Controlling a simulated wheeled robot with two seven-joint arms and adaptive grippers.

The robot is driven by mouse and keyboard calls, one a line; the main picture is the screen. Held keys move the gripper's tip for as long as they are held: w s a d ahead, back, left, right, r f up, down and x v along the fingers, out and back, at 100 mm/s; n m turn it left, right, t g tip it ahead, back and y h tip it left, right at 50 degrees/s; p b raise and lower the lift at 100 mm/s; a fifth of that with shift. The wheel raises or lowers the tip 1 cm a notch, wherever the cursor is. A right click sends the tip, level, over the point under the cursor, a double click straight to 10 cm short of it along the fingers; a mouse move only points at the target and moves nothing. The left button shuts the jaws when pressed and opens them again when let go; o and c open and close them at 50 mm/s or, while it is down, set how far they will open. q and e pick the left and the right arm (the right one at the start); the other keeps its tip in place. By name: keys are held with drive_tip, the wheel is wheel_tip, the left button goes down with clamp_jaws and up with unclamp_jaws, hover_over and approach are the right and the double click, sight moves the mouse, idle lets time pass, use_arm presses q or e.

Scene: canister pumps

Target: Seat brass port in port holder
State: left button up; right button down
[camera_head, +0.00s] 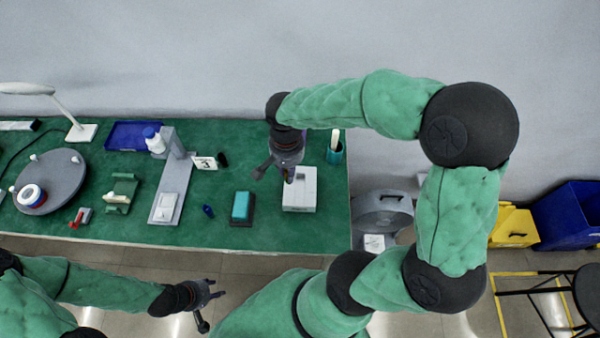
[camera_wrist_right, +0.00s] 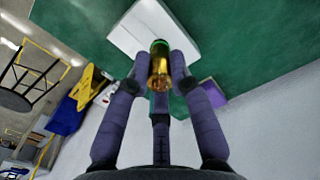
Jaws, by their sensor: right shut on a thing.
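The brass port (camera_wrist_right: 159,68) is a small golden cylinder with a green-tinted end, held between the fingertips of my right gripper (camera_wrist_right: 160,78) in the right wrist view. In the head view my right gripper (camera_head: 277,174) is over the right part of the table, at the left edge of a white block (camera_head: 302,190). The block also shows behind the port in the right wrist view (camera_wrist_right: 140,30). I cannot tell whether this block is the port holder, or whether the port touches it. My left gripper (camera_head: 211,303) is open and empty, in front of the table.
A teal block on a dark base (camera_head: 241,208) stands left of the white block. A green cup (camera_head: 335,155) stands behind it. A grey stand (camera_head: 168,195), a green cradle (camera_head: 121,192) and a round grey turntable (camera_head: 62,185) stand further left.

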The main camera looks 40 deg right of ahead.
drive_tip(key=b, duration=0.2)
hover_over(301, 171)
drive_tip(key=s+a, duration=0.2)
wheel_tip(301, 171, down, 6)
drive_tip(key=shift+w+d, duration=0.15)
drive_tip(key=f, duration=0.2)
drive_tip(key=f+b, duration=0.1)
drive_tip(key=shift+w+d+f, duration=0.1)
drive_tip(key=shift+d+f, duration=0.1)
drive_tip(key=shift+f, duration=0.15)
drive_tip(key=shift+r, duration=0.1)
drive_tip(key=shift+f, duration=0.2)
drive_tip(key=c, duration=1.1)
unclamp_jaws()
drive_tip(key=shift+r, duration=0.15)
